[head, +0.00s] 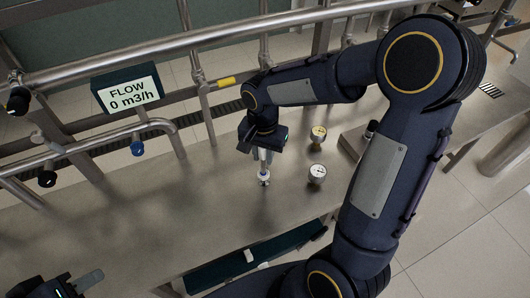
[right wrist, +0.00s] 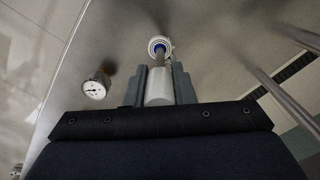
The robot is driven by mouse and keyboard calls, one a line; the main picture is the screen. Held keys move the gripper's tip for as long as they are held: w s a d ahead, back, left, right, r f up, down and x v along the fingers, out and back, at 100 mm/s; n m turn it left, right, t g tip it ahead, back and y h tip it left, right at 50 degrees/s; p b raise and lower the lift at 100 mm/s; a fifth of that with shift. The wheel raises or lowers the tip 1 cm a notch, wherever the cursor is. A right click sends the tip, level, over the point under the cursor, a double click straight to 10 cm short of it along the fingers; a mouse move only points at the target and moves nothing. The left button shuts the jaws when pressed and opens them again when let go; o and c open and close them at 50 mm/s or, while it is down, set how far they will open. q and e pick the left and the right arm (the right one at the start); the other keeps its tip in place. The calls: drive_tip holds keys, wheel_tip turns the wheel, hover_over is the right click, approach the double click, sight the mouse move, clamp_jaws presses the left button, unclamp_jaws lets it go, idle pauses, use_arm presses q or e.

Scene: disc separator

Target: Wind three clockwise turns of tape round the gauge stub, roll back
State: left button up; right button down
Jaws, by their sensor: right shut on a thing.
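My right gripper (head: 263,158) points down above the steel bench and is shut on a pale grey cylinder (right wrist: 158,87). A thin rod extends from the cylinder to a small white ring with a blue inner band (right wrist: 159,46), which looks like the tape roll. The ring also shows just below the fingers in the head view (head: 264,177). I cannot tell whether it is around the rod or behind it. A round white-faced gauge (head: 317,173) stands to the right, and shows left in the wrist view (right wrist: 96,86). My left gripper (head: 88,281) is at the lower left corner, partly cut off; its opening is unclear.
A second, yellowish gauge (head: 318,134) stands behind the first. A steel block (head: 352,142) is near my right forearm. Pipes and a flow display (head: 128,89) run along the back. A dark tray (head: 205,277) is at the front edge. The bench's left part is clear.

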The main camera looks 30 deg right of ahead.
drive_tip(key=shift+w+a, duration=0.65)
drive_tip(key=shift+w, duration=0.1)
drive_tip(key=shift+w+a, duration=0.1)
drive_tip(key=shift+w, duration=0.85)
drive_tip(key=shift+w+d+p, duration=0.3)
drive_tip(key=shift+w+d, duration=0.2)
drive_tip(key=shift+w, duration=0.3)
